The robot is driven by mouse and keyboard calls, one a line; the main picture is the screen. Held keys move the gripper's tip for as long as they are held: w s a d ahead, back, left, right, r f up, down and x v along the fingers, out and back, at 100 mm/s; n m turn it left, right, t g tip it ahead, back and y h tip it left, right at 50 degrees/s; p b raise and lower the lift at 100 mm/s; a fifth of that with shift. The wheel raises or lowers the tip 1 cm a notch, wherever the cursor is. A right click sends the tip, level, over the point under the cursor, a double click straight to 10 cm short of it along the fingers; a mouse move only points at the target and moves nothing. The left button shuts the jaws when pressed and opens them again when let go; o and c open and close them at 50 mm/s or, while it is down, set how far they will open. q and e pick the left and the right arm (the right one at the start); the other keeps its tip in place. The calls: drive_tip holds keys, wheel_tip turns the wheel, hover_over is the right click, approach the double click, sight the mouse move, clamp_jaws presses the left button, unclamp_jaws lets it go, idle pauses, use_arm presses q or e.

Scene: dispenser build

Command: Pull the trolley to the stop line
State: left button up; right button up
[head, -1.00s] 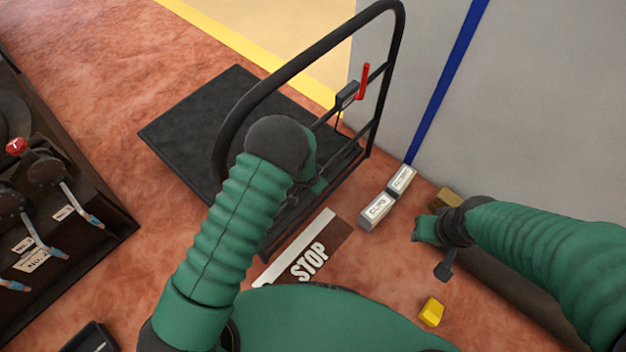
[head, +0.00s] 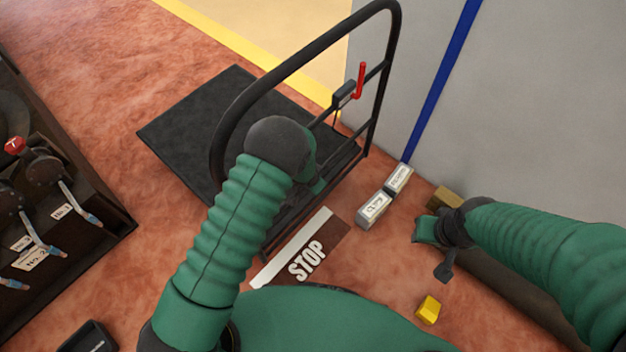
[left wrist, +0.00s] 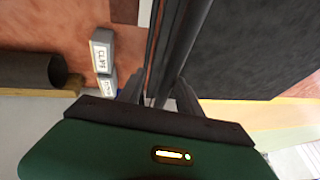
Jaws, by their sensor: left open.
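The trolley has a flat black deck (head: 195,125) and a tall black tubular handle frame (head: 318,47). A red lever (head: 361,80) on a small grey box is fixed to the frame. The white stop line (head: 292,248), beside the dark STOP marking (head: 322,250), lies on the floor close to the trolley's near edge. My left gripper (head: 318,182) is at the handle frame, mostly hidden by my arm. In the left wrist view its open fingers (left wrist: 158,92) stand either side of a dark frame bar; contact cannot be told. My right gripper (head: 430,232) is apart from the trolley, above the floor at right.
Two small labelled blocks (head: 373,210) lie right of the stop line by the grey wall (head: 500,110). A yellow block (head: 428,309) lies on the near floor. A dark lever stand (head: 100,205) is at left. A yellow floor stripe (head: 235,48) runs behind the trolley.

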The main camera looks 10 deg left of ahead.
use_arm(q)
drive_tip(key=p+v, duration=0.4)
drive_tip(key=v, duration=0.8)
drive_tip(key=shift+f+p, duration=0.1)
drive_tip(key=shift+p, duration=0.2)
